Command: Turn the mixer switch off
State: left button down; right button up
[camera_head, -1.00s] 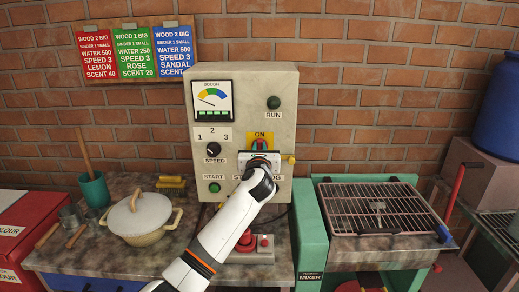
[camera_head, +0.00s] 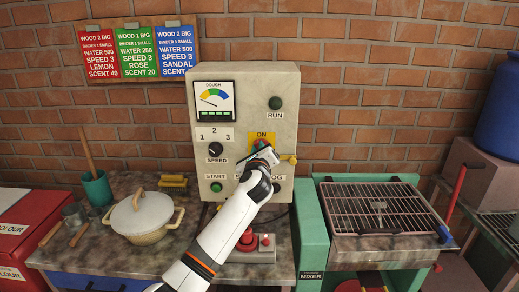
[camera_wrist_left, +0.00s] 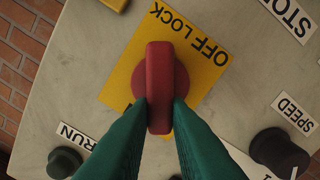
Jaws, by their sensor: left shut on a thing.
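The mixer switch is a red rotary handle (camera_wrist_left: 160,75) on a yellow plate (camera_wrist_left: 125,72) on the control panel. In the head view, ON shows at the top of the yellow plate (camera_head: 262,136); in the wrist view, OFF LOCK is readable. The handle stands diagonal to the plate's edges. My left gripper (camera_wrist_left: 158,112) has its green fingers shut on the near end of the red handle. In the head view my left gripper (camera_head: 262,154) is tilted and covers most of the switch. My right gripper is out of view.
The beige control box (camera_head: 240,110) stands against the brick wall, with a speed knob (camera_head: 215,150) and a green start button (camera_head: 216,187). A lidded pot (camera_head: 142,214) is left on the counter. A red emergency-style button (camera_head: 247,236) sits below my arm. A grill rack (camera_head: 380,207) is right.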

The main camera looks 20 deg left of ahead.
pick_arm(q)
jog(key=n+b, duration=0.1)
jog(key=n, duration=0.2)
jog(key=f+n+b, duration=0.1)
jog(key=n, duration=0.3)
jog(key=n+b, duration=0.1)
jog(key=n, duration=0.3)
jog(key=shift+s+a+f, duration=0.1)
jog(key=shift+a+f, duration=0.2)
dwell(0.4)
jog(key=c, duration=1.4)
grip_release()
jog(key=shift+o, duration=0.2)
jog(key=shift+r, duration=0.1)
jog(key=b+v, duration=0.1)
jog(key=v, duration=1.1)
